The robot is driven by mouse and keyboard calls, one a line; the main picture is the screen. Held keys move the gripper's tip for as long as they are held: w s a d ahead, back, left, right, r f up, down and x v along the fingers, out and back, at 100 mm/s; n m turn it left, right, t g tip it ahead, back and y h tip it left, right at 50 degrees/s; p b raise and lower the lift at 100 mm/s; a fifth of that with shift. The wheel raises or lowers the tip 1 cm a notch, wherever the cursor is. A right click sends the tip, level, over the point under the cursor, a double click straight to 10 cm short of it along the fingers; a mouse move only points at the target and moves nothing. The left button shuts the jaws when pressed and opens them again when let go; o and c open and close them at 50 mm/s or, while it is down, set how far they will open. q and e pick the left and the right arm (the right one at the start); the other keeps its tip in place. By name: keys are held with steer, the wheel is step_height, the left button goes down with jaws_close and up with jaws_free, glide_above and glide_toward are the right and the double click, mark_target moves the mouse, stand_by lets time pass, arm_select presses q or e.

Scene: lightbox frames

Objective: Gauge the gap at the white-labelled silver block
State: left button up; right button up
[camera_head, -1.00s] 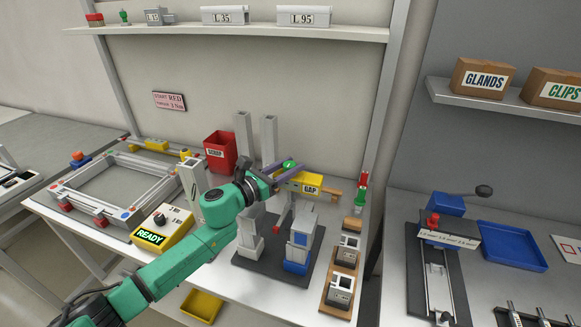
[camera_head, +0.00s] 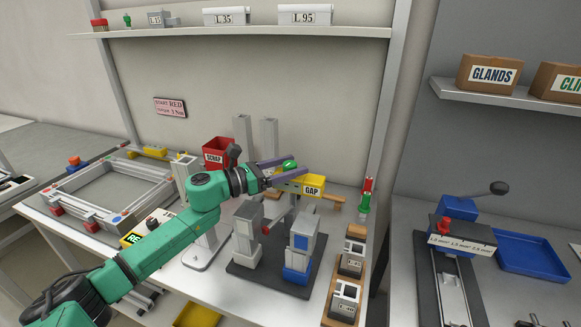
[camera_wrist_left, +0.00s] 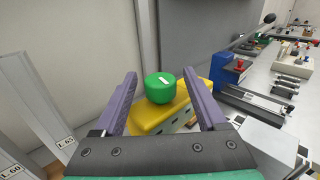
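My left gripper (camera_head: 286,170) has two purple fingers spread apart. In the left wrist view the gripper (camera_wrist_left: 163,98) is open, and a green round knob (camera_wrist_left: 160,88) with a small white mark shows between the fingers, touching neither that I can see. The knob sits on a yellow block (camera_wrist_left: 160,117); in the head view the yellow piece (camera_head: 291,187) carries a GAP label. Two silver blocks stand on a dark plate, one plain grey (camera_head: 247,217) and one with blue parts (camera_head: 304,230). I cannot tell which bears a white label. My right gripper is out of view.
Two tall grey posts (camera_head: 269,140) stand behind the plate. A red SCRAP bin (camera_head: 217,152) is at the left. A wooden holder (camera_head: 332,290) with several small silver blocks lies at the right. A green-and-red piece (camera_head: 366,195) stands near the rear post.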

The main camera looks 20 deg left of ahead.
arm_select(q)
steer(key=b+v, duration=0.1)
steer(key=v, duration=0.1)
steer(key=b+v, duration=0.1)
steer(key=v, duration=0.1)
steer(key=b+v, duration=0.1)
steer(key=v, duration=0.1)
steer(key=shift+f, duration=0.3)
steer(key=b+v, duration=0.2)
steer(key=v, duration=0.6)
steer(key=shift+s+a+r, duration=0.2)
steer(key=shift+a+r, duration=0.05)
steer(key=shift+r, duration=0.05)
